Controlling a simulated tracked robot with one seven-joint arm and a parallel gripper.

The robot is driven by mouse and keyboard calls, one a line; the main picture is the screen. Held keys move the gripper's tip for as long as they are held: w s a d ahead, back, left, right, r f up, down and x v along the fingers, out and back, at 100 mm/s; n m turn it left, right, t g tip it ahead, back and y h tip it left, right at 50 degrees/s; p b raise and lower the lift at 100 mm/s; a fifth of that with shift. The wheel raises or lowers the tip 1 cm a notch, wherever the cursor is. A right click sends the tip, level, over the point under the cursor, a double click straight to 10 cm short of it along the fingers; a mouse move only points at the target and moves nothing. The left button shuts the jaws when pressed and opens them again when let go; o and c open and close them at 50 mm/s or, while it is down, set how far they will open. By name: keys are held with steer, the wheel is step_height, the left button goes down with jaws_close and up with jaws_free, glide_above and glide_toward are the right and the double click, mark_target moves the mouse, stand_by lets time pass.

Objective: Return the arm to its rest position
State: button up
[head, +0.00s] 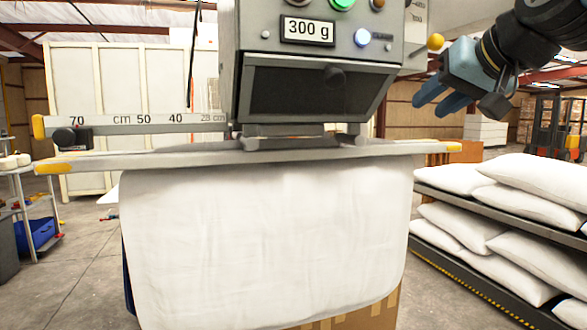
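My gripper (462,100) is at the upper right, with dark arm links behind it and blue fingers pointing left and down. It is apart from the filling machine (322,92), to the right of its grey housing and near a yellow knob (435,41). A white pillow cover (265,240) hangs under the machine's nozzle. The machine's display (308,29) reads 300 g, and a green light (342,3) and a bluish-white light (362,37) show on its panel.
A ruler bar (150,123) with yellow ends sticks out left of the machine. A cardboard box (375,315) stands behind the cover. Filled white pillows (535,180) lie on a rack (480,285) at the right. A cart with a blue bin (38,232) stands at the left.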

steer(key=s+f+g+h, duration=0.1)
steer(key=s+f+g, duration=0.2)
steer(key=f, duration=1.1)
steer(key=s+f+n+g+h, duration=0.1)
steer(key=s+f+g+h, duration=0.1)
steer(key=f, duration=1.2)
steer(key=shift+s+g, duration=0.8)
steer(key=shift+s, duration=0.4)
steer(key=shift+a, duration=0.1)
